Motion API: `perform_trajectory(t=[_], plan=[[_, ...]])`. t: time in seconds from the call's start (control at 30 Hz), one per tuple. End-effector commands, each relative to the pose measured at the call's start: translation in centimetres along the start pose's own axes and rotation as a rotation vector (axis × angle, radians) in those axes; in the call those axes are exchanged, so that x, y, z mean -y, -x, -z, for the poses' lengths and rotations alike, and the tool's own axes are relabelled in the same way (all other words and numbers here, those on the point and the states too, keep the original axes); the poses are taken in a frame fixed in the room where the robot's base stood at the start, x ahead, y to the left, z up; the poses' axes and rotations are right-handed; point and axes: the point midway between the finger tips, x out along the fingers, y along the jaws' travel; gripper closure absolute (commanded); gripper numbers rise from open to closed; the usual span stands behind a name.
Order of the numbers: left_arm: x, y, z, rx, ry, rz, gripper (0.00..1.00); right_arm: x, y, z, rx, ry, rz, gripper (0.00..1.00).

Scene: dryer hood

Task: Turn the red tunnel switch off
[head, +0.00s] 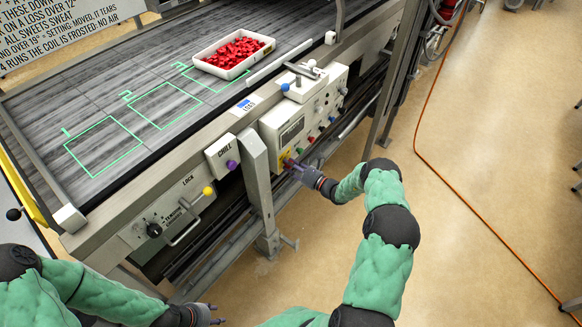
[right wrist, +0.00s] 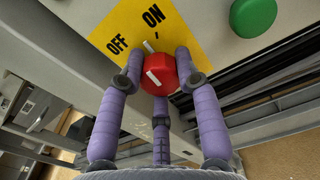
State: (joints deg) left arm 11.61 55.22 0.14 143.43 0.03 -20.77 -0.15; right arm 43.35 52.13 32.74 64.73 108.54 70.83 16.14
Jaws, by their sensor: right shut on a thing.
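The red tunnel switch (right wrist: 158,73) is a round knob with a white bar on its face, on a yellow plate (right wrist: 133,38) marked OFF and ON. I cannot tell for sure which word the bar points to. My right gripper (right wrist: 158,80) has its purple fingers closed around the knob, touching its sides. In the head view my right gripper (head: 296,166) is at the lower left of the white control panel (head: 307,108) and hides most of the switch. My left gripper (head: 215,314) is low at the bottom edge, empty, with its fingertips apart, away from the panel.
A green button (right wrist: 253,17) sits beside the yellow plate. A CHILL box (head: 222,155) with a purple knob and a metal post (head: 257,180) stand left of the panel. A white tray (head: 235,70) of red sweets rests on the belt.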

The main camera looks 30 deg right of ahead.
Motion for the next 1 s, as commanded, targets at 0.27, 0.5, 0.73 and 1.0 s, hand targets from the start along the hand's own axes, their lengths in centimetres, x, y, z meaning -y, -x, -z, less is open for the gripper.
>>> perform_trajectory(t=[0.27, 0.5, 0.73, 1.0], plan=[[0.3, -0.8, 0.0, 0.0, 0.0, 0.0, 0.6, 0.1, 0.0, 0.0, 0.001, 0.263, 0.001, 0.99], [0.5, -1.5, 0.1, 0.0, 0.0, 0.0, 0.6, 0.0, -0.1, 0.0, 0.001, 0.489, 0.0, 0.99], [0.7, -2.0, 0.1, 0.0, 0.0, 0.0, 0.6, 0.0, -0.1, 0.0, 0.001, 0.678, 0.0, 0.99], [0.9, -2.4, 0.1, 0.0, 0.0, 0.0, 0.6, 0.0, -0.1, 0.0, 0.001, 0.829, 0.0, 0.99]])
